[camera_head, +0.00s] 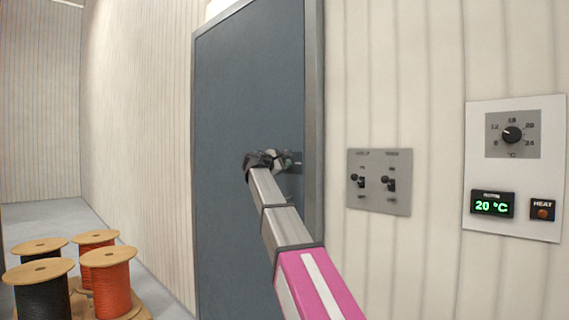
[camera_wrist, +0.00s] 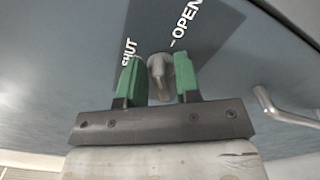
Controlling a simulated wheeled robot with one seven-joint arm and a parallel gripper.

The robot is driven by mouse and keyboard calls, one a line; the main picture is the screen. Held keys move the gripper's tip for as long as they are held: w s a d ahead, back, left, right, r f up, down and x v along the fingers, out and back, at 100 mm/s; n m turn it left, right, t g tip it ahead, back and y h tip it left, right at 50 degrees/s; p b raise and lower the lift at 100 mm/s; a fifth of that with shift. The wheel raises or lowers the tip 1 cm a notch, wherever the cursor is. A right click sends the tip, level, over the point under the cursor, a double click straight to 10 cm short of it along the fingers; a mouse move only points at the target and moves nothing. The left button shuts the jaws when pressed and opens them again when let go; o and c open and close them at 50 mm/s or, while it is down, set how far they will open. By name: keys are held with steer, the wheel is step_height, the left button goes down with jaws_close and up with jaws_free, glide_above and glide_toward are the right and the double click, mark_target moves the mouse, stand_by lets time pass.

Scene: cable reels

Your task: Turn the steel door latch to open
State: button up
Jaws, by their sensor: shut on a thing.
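The steel door latch (camera_wrist: 160,80) shows in the wrist view as a short rounded lever between my green fingertips. My gripper (camera_wrist: 159,80) is shut on it. The word SHUT is printed to the left of the latch and OPEN to the upper right. I cannot tell exactly which mark the lever points to. In the head view my gripper (camera_head: 268,160) is at the right side of the dark blue-grey door (camera_head: 235,110), and it hides most of the latch there. The door looks closed in its frame.
A bar handle (camera_wrist: 285,112) is on the right in the wrist view. Right of the door are a switch panel (camera_head: 378,203) with two toggles and a thermostat panel (camera_head: 480,236). Several cable reels (camera_head: 108,280) stand on a pallet at lower left. The floor behind them is clear.

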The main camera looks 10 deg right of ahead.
steer(key=m, duration=0.6)
steer(key=shift+s+f, duration=0.1)
steer(key=shift+f, duration=0.25)
steer(key=shift+m, duration=0.3)
steer(key=o, duration=0.6)
steer(key=v, duration=1)
steer(key=shift+s+a, duration=0.25)
